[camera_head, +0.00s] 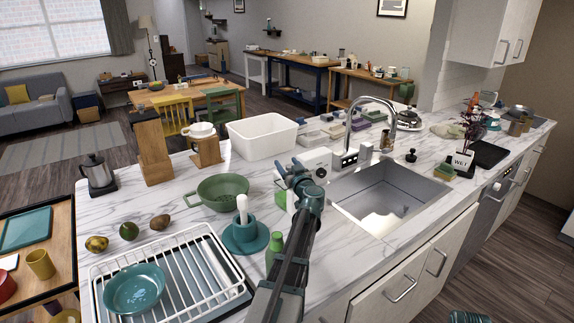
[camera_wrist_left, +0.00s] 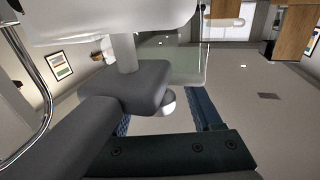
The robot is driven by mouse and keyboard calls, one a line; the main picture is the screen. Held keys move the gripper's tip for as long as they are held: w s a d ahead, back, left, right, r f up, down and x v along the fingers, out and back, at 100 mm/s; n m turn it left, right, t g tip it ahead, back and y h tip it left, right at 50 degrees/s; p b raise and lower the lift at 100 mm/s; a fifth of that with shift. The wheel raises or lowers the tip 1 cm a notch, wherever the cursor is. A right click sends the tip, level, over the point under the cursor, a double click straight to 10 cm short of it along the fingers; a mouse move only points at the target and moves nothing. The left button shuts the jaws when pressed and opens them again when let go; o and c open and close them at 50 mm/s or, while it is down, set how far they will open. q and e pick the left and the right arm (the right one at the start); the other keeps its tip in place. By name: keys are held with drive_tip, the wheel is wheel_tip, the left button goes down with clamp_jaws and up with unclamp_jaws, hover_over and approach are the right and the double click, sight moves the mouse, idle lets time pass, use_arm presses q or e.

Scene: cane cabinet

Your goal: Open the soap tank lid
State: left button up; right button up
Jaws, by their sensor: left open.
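A white soap dispenser (camera_head: 314,160) with a dark round part on its front stands on the marble counter, left of the sink. My left gripper (camera_head: 291,174) is open and close in front of it in the head view. In the left wrist view the white dispenser body (camera_wrist_left: 110,20) fills the top, with a grey nozzle-like part (camera_wrist_left: 125,85) and a clear tank (camera_wrist_left: 170,65) below. The open, empty fingers (camera_wrist_left: 165,115) of my left gripper are near these parts. I cannot make out the lid's edge. Only a teal ribbed bit, perhaps my right gripper, shows at the bottom right.
The sink (camera_head: 395,200) and its chrome faucet (camera_head: 368,110) are just right of the dispenser.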

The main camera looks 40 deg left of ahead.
use_arm(q)
drive_tip(key=shift+a, duration=0.1)
clamp_jaws()
idle(0.4)
idle(1.1)
